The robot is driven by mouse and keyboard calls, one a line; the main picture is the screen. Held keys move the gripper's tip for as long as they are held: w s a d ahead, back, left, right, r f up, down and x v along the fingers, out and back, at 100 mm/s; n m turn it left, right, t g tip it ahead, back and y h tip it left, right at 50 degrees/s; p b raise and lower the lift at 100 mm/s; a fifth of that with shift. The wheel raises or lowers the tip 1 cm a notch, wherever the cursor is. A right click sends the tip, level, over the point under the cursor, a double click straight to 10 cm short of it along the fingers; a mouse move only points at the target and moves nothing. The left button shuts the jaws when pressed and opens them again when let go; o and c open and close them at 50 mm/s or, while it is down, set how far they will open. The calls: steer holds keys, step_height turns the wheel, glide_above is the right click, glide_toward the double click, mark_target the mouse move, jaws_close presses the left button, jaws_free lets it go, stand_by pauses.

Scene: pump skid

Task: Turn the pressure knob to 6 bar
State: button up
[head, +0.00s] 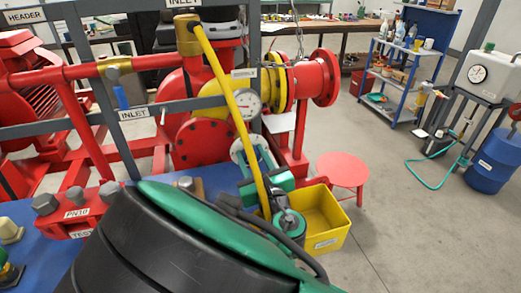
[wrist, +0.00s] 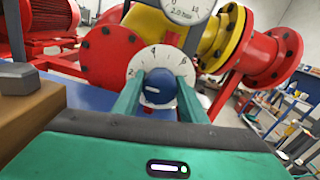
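The pressure knob (wrist: 160,88) is blue with a white mark on its left side. It sits on a round white dial (wrist: 146,62) with black numbers, among them 2, 4 and 6. In the head view the dial (head: 238,151) shows partly behind my gripper (head: 258,160). In the wrist view the teal fingers of my gripper (wrist: 160,92) stand on either side of the knob, very close to it. I cannot tell whether they touch it. A white pressure gauge (wrist: 188,8) above is cut off by the picture edge; it also shows in the head view (head: 243,104).
Red flanged pipes (head: 200,143) and a grey frame (head: 95,122) stand around the dial. A yellow hose (head: 228,85) hangs in front. A yellow bin (head: 325,222) and a red stool (head: 343,170) stand right. A bolt on a wooden block (wrist: 30,105) is left of my gripper.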

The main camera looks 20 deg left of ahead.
steer(key=shift+d+m, duration=0.1)
steer(key=shift+m, duration=0.2)
steer(key=m, duration=0.2)
steer(key=shift+w+m, duration=0.1)
steer(key=shift+m, duration=0.2)
steer(key=m, duration=0.3)
steer(key=shift+d+m, duration=0.1)
steer(key=shift+m, duration=0.2)
steer(key=m, duration=0.3)
steer(key=shift+m, duration=0.4)
steer(key=m, duration=0.3)
steer(key=shift+d+f+m+t, duration=0.1)
steer(key=shift+m+t, duration=0.2)
steer(key=m, duration=0.4)
steer(key=shift+w+f+m+h, duration=0.1)
steer(key=shift+m+h, duration=0.2)
steer(key=shift+m, duration=0.1)
steer(key=m, duration=0.5)
steer(key=shift+f+m, duration=0.1)
steer(key=shift+m, duration=0.3)
